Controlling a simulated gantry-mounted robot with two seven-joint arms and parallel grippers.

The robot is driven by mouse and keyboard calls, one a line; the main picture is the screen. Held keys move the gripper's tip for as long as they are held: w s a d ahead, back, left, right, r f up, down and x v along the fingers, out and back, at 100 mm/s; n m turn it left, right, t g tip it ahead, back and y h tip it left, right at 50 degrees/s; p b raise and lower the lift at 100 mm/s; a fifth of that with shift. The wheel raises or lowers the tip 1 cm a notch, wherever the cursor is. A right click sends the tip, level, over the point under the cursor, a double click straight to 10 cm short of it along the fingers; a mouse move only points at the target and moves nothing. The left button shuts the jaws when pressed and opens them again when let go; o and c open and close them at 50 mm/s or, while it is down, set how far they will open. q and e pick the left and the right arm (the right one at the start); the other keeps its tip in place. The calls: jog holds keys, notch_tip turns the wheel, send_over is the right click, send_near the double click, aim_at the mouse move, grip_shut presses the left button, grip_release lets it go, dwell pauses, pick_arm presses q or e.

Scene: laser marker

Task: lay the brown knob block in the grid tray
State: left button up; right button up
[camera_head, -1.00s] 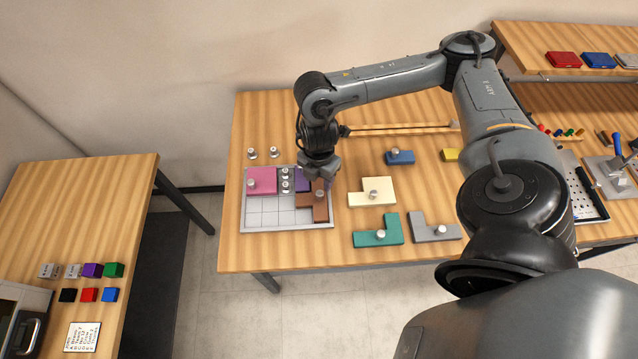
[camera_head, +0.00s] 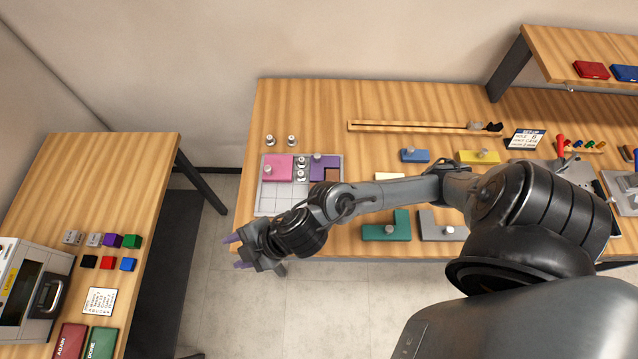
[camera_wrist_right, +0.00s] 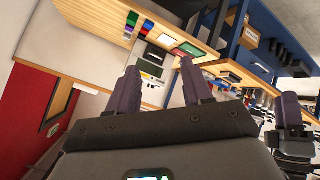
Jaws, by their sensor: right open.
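The brown knob block (camera_head: 333,174) lies in the right part of the grid tray (camera_head: 268,203). Only its upper corner shows in the head view, below the purple block (camera_head: 317,165); my right arm hides the rest and its knob. My right gripper (camera_head: 236,252) is open and empty, off the front edge of the table, down and left of the tray. Its two purple fingers (camera_wrist_right: 158,92) stand apart with nothing between them in the wrist view. What looks like my left gripper (camera_wrist_right: 288,115) shows at the wrist view's right edge; its opening is unclear.
A pink block (camera_head: 285,172) and small silver-knobbed pieces (camera_head: 301,168) also sit in the tray. Blue (camera_head: 418,156), yellow (camera_head: 470,157), teal (camera_head: 400,226) and grey (camera_head: 440,230) blocks lie to the right. The side table (camera_head: 130,185) stands left across a floor gap.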

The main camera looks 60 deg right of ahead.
jog(key=s+d+f+m+g+h, duration=0.2)
jog(key=s+d+f+m, duration=0.1)
jog(key=s+d+m, duration=0.3)
jog(key=s+d+f+m+g+h, duration=0.2)
jog(key=s+d+f+m+h, duration=0.1)
jog(key=s+d+f+m, duration=0.1)
jog(key=s+d+m, duration=0.1)
jog(key=s+d, duration=0.1)
jog(key=d, duration=0.1)
jog(key=shift+s+d+m+g, duration=0.15)
jog(key=shift+d+m+g, duration=0.1)
jog(key=shift+m+g, duration=0.15)
jog(key=shift+r, duration=0.1)
